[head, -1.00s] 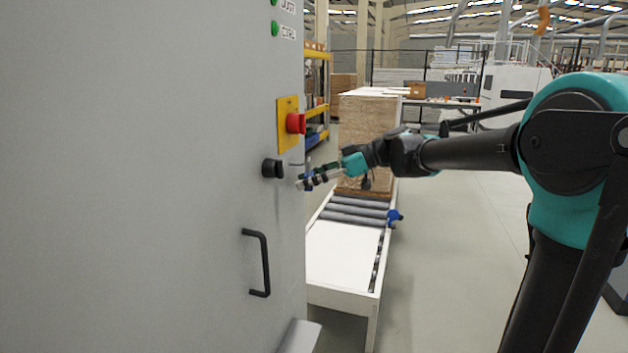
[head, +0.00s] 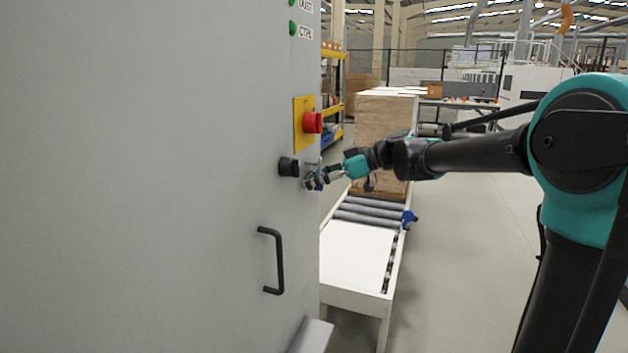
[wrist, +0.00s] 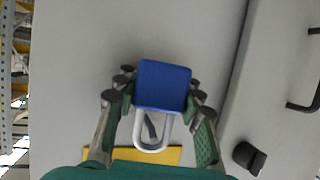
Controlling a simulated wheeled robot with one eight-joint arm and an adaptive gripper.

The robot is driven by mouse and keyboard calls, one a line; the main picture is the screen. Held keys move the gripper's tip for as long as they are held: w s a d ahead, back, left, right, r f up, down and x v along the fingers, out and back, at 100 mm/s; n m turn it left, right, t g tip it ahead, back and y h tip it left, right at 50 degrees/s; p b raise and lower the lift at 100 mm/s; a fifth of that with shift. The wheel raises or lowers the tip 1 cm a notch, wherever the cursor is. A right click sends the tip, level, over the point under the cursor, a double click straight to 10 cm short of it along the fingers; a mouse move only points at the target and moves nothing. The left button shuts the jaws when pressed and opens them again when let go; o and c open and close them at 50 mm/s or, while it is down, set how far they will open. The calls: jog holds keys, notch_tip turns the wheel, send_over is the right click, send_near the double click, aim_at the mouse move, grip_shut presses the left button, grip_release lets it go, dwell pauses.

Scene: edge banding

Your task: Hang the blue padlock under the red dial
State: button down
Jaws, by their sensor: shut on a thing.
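The blue padlock (wrist: 162,86) is held between the two fingers of my gripper (wrist: 158,101) in the wrist view. Its silver shackle (wrist: 152,148) points toward the yellow plate (wrist: 168,155), at the bottom of that view. A dark strip shows inside the shackle loop; I cannot tell whether it passes through. In the head view my gripper (head: 315,181) is close to the cabinet face, below the red dial (head: 313,123) on its yellow plate (head: 300,140). The padlock is too small to make out there. The dial does not show in the wrist view.
A black knob (head: 288,166) sticks out of the grey cabinet (head: 150,180) just left of my gripper. A black door handle (head: 278,262) is below. A roller conveyor (head: 360,245) with stacked boards (head: 385,125) stands behind. Open floor lies right of the conveyor.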

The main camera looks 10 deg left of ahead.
jog(key=shift+w+a, duration=0.1)
jog(key=shift+w, duration=0.15)
jog(key=c, duration=0.9)
grip_release()
jog(key=v, duration=1.2)
jog(key=s+d+f+m+t+h, duration=0.1)
jog(key=s+d+f+m+h, duration=0.2)
jog(key=f, duration=0.4)
jog(key=s+d+f+m+t+h, duration=0.1)
jog(key=s+d+f+m, duration=0.2)
jog(key=f, duration=0.4)
jog(key=s+d+f+m+t+h, duration=0.1)
jog(key=d+f+m+h, duration=0.1)
jog(key=d+f+m, duration=0.4)
jog(key=s+d+f+m+t+h, duration=0.1)
jog(key=s+d+f+m+h, duration=0.2)
jog(key=s+d+f, duration=0.2)
jog(key=s+d+f+m+t+h, duration=0.1)
jog(key=s+d+f+m+h, duration=0.3)
jog(key=d+f, duration=0.6)
notch_tip(320, 180, down, 3)
jog(key=s, duration=0.2)
jog(key=shift+s+r+t, duration=0.15)
jog(key=shift+s+t, duration=0.1)
jog(key=shift+t, duration=0.15)
